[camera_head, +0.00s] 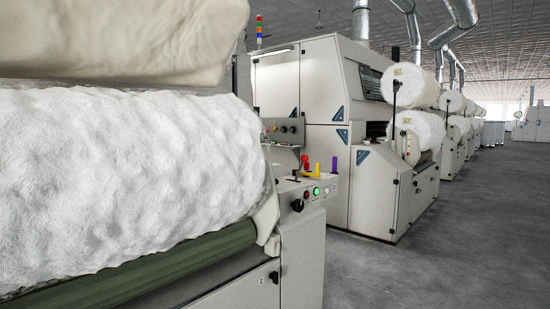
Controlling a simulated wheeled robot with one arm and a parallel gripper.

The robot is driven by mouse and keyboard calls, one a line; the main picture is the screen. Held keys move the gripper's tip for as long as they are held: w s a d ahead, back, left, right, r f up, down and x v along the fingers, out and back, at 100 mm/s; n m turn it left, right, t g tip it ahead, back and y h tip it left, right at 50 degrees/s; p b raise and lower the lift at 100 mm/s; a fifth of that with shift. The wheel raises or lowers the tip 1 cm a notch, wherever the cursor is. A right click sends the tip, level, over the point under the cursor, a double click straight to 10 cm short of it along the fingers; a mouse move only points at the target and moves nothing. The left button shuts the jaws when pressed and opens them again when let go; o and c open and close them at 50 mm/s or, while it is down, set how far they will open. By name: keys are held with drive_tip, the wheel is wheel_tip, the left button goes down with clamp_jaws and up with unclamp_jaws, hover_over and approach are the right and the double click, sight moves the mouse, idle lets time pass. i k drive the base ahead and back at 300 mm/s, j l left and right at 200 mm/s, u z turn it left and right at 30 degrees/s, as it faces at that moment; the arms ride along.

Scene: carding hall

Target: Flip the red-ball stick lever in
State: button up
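A small upright lever with a red-orange top (305,163) stands at the back of the control console (322,186) on the near carding machine, right of centre. It is too small for me to tell clearly whether the top is a ball or which way the stick is set. A yellow handle (317,171) and a purple handle (334,166) stand beside it on the same console. My gripper is not in view, and nothing is seen touching the lever.
A large white fibre roll (120,185) fills the left, above a green roller (150,268). The console front has a lit green button (316,191) and a black knob (297,205). Another machine (300,85) stands behind. The grey floor (465,225) at right is clear.

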sight(304, 158)
drive_tip(key=i+l, duration=0.25)
drive_tip(key=l, duration=0.2)
drive_tip(key=i+l, duration=0.25)
drive_tip(key=i, duration=0.25)
drive_tip(key=i+l+u, duration=0.15)
drive_tip(key=i, duration=0.35)
drive_tip(key=i+l, duration=0.45)
drive_tip(key=i+j, duration=0.1)
drive_tip(key=j, duration=0.15)
drive_tip(key=j+u, duration=0.1)
drive_tip(key=j, duration=0.15)
drive_tip(key=l, duration=0.45)
